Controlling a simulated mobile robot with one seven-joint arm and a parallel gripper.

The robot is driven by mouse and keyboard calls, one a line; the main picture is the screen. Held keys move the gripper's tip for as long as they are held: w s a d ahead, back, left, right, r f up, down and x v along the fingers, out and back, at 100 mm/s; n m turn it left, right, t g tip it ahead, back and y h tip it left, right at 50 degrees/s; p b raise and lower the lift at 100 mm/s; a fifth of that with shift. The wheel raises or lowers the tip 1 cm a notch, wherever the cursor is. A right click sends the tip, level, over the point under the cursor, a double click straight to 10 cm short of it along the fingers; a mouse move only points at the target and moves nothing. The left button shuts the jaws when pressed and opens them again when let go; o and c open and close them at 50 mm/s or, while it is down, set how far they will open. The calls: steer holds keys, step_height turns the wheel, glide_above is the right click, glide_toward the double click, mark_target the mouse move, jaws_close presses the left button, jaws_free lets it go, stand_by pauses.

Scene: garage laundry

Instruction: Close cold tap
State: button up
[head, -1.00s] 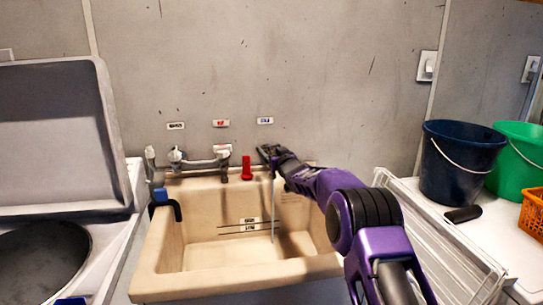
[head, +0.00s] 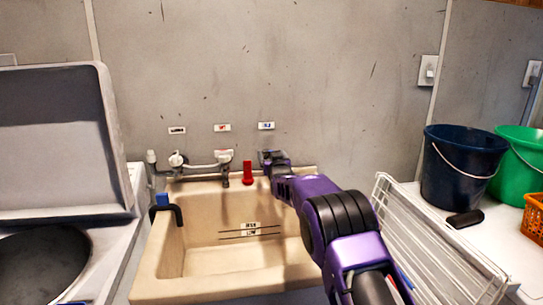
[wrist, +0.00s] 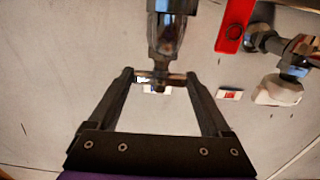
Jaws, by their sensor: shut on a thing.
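The cold tap (wrist: 168,32) is at the right end of the sink's back edge, below the blue-marked label (head: 266,125). In the wrist view its dark spout or body comes down from the top, and a short metal crossbar handle (wrist: 160,76) lies between my fingertips. My gripper (head: 272,158) is at this tap, and in the wrist view (wrist: 158,74) its two fingers stand on either side of the handle, shut on it. In the head view my gripper hides most of the tap. No water stream shows under it.
The beige sink (head: 160,278) is below. A white rack (head: 415,240) and a dark blue bucket (head: 462,165) are at the right.

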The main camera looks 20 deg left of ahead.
steer(key=o, duration=1.2)
steer(key=shift+c, duration=0.2)
steer(key=v, duration=1.7)
steer(key=shift+s, duration=0.2)
steer(key=shift+d+r, duration=0.1)
